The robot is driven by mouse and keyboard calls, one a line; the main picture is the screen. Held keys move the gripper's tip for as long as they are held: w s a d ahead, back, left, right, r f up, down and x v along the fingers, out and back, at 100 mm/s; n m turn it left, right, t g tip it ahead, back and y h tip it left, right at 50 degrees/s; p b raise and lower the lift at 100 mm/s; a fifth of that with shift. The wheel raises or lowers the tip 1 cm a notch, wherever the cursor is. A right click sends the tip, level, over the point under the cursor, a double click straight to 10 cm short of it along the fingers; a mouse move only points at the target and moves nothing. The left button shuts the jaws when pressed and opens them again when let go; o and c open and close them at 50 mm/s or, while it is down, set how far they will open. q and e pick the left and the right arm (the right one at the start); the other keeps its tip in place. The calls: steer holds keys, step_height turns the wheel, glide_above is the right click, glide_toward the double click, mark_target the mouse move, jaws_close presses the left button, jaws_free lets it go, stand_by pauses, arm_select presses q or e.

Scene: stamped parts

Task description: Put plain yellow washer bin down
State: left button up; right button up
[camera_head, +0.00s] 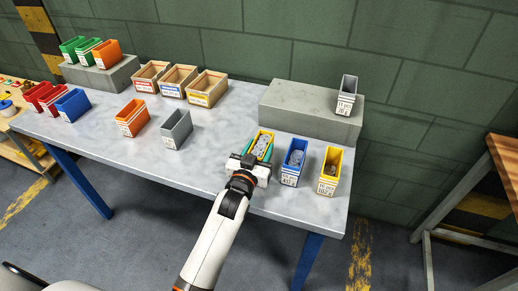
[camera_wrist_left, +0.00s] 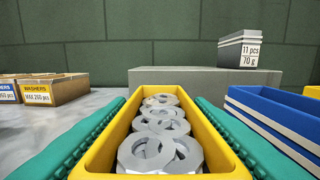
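The yellow washer bin (camera_head: 263,145) is near the table's front right, with grey washers (camera_wrist_left: 160,130) in it. In the left wrist view its yellow walls (camera_wrist_left: 222,148) fill the lower middle, and it looks upright. My left gripper (camera_head: 250,165) has its green fingers pressed along both sides of the bin, so it is shut on it. Whether the bin's base touches the table is hidden. My right gripper is not in view.
A blue bin (camera_head: 294,161) stands close to the right of the held bin, and another yellow bin (camera_head: 330,171) beyond it. A grey block (camera_head: 300,110) behind bears a grey bin (camera_head: 347,94). A lone grey bin (camera_head: 177,130) stands left; the table (camera_head: 215,145) between is clear.

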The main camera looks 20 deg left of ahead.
arm_select(q)
steer(key=shift+o, duration=1.4)
steer(key=shift+r, duration=0.15)
steer(key=s, duration=1.2)
steer(key=shift+a, duration=0.2)
steer(key=shift+s, duration=0.1)
